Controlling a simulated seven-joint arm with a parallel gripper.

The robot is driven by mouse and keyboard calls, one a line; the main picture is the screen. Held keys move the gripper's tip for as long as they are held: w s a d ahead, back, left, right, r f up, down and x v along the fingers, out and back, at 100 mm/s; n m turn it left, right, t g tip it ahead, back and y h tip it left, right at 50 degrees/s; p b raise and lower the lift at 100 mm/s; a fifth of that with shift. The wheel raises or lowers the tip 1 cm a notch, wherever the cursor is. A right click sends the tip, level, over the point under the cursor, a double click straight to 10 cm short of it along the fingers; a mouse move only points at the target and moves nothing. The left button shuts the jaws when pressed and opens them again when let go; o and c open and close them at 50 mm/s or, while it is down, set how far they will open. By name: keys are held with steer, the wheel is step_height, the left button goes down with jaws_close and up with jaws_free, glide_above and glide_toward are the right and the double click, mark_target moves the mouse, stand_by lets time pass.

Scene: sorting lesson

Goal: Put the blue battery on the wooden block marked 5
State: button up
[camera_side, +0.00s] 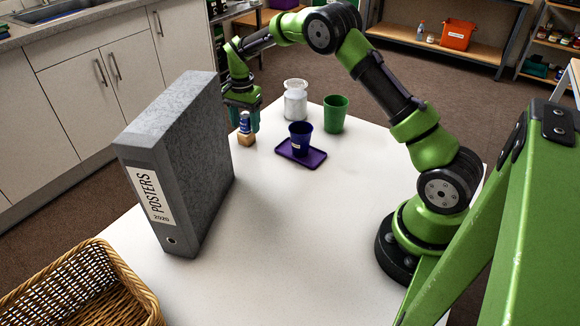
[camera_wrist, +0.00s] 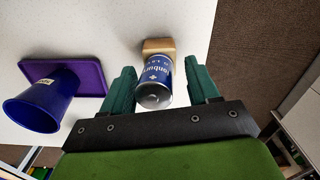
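The blue battery (camera_side: 245,122) stands upright on a small wooden block (camera_side: 246,140) on the white table, beside the grey binder. In the wrist view the blue battery (camera_wrist: 157,78) has white lettering and a grey end, and part of the wooden block (camera_wrist: 158,45) shows beyond it. No number can be read on the block. My gripper (camera_side: 244,116) is lowered around the battery. In the wrist view its green fingers (camera_wrist: 159,68) stand on either side of the battery, open, with a clear gap on the right and a very small one on the left.
A tall grey binder (camera_side: 185,160) stands just left of my gripper. A dark blue cup (camera_side: 301,137) stands on a purple tray (camera_side: 290,154). A wicker basket (camera_side: 85,285) is front left. The table's front middle is clear.

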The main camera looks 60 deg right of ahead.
mark_target(244, 113)
step_height(244, 113, up, 12)
steer(key=shift+f, duration=0.15)
steer(key=s+a+r+n+t+y, duration=0.1)
steer(key=s+a+r+n+t, duration=0.45)
steer(key=s+r, duration=0.7)
steer(key=s+a+f+n+t, duration=0.1)
steer(key=s+a+f+n, duration=0.1)
steer(key=s, duration=0.6)
steer(key=s+a+f+n+y, duration=0.1)
steer(key=s+a+n, duration=0.3)
steer(key=s, duration=0.5)
steer(key=shift+a+f+n+t, duration=0.35)
steer(key=shift+a+f, duration=0.3)
steer(key=shift+a, duration=0.3)
